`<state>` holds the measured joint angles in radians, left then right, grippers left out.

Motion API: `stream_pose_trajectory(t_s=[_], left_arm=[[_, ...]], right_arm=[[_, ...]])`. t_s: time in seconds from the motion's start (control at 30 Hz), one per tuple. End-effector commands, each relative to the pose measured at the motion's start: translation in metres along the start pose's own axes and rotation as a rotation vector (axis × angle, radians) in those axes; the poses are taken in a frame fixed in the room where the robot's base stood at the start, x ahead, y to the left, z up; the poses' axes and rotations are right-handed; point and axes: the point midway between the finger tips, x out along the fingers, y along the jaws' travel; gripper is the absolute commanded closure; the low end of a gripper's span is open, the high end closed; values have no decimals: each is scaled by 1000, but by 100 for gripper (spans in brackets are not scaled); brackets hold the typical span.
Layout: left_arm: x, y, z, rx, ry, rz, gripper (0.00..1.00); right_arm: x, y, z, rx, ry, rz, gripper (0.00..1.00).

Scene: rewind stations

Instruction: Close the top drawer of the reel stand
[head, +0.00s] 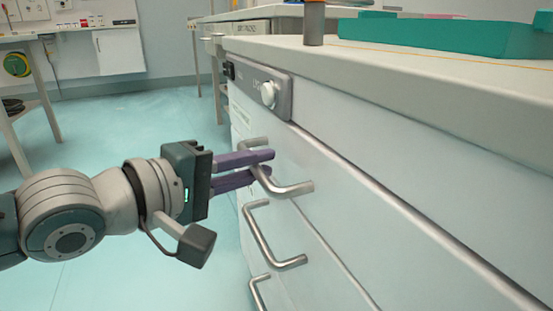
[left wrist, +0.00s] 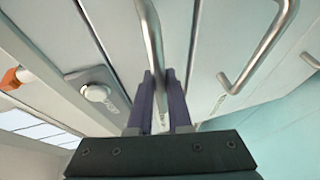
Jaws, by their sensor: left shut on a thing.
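The reel stand is a white cabinet with drawers, on the right in the head view. Its top drawer (head: 335,205) has a grey metal bar handle (head: 292,189), which also shows in the left wrist view (left wrist: 152,35). My left gripper (head: 268,166) has purple fingers and is shut on this handle. In the left wrist view the bar runs between my fingertips (left wrist: 160,75). The fingers hide part of the bar. How far the drawer stands out is hard to tell from these angles. My right gripper is not in view.
More drawer handles (head: 262,240) sit below. A panel with a round knob (head: 268,93) is above the drawer. A teal tray (head: 440,33) and a grey post (head: 314,25) stand on the worktop. The floor (head: 120,130) left of the cabinet is largely clear.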

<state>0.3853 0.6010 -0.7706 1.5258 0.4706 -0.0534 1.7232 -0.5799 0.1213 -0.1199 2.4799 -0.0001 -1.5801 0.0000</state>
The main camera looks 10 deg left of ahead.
Motion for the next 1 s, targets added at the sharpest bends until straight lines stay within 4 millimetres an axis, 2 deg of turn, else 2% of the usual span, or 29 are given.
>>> stream_pose_trajectory(t_s=[0.23,0.27,0.53,0.83,1.0], left_arm=[[2,0,2,0,-3,0,100],[1,0,2,0,-3,0,82],[1,0,2,-1,-3,1,53],[-3,2,1,-2,-2,0,53],[-29,5,1,-3,-2,-4,53]], right_arm=[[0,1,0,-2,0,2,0],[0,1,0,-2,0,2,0],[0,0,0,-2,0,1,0],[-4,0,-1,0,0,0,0],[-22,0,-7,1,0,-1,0]])
